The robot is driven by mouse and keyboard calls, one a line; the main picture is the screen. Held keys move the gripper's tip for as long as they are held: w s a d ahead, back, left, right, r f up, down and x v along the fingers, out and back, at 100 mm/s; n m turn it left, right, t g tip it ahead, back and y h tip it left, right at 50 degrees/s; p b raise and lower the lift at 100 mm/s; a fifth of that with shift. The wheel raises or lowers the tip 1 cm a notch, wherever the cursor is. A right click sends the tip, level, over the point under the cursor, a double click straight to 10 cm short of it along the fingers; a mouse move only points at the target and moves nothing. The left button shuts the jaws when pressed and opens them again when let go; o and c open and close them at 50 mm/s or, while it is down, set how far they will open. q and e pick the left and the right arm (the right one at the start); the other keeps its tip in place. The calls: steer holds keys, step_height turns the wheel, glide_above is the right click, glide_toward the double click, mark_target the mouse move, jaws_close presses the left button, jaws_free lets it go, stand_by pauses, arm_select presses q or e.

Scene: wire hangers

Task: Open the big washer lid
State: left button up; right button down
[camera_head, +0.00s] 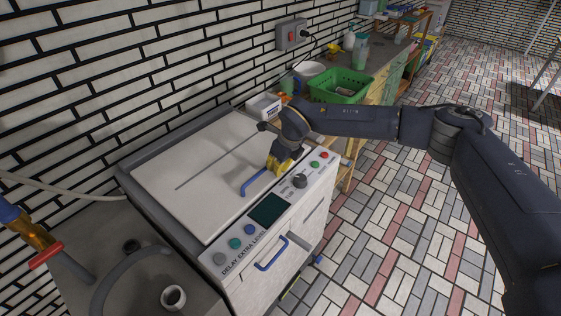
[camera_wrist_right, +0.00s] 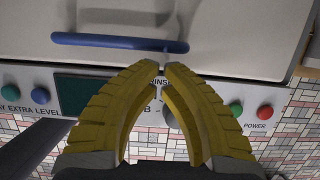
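The big washer's white lid (camera_head: 195,170) lies flat and closed on top of the washer, in the head view. Its blue bar handle (camera_head: 254,183) is near the front edge, and it also shows across the top of the right wrist view (camera_wrist_right: 115,42). My right gripper (camera_head: 274,171) is over the front of the lid, by the right end of this handle. In the right wrist view its yellow fingertips (camera_wrist_right: 166,68) are almost together, just short of the handle's right end, with nothing visible between them. Whether they touch the lid is unclear. My left gripper is not in view.
The control panel (camera_head: 269,209) with coloured buttons and a dark knob runs along the washer's front top. A second blue handle (camera_head: 271,254) is on the front face. A green basket (camera_head: 342,88) stands on the counter behind. A tiled wall borders the left; floor is free at right.

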steer(key=shift+x, duration=1.45)
steer(key=shift+r, duration=0.15)
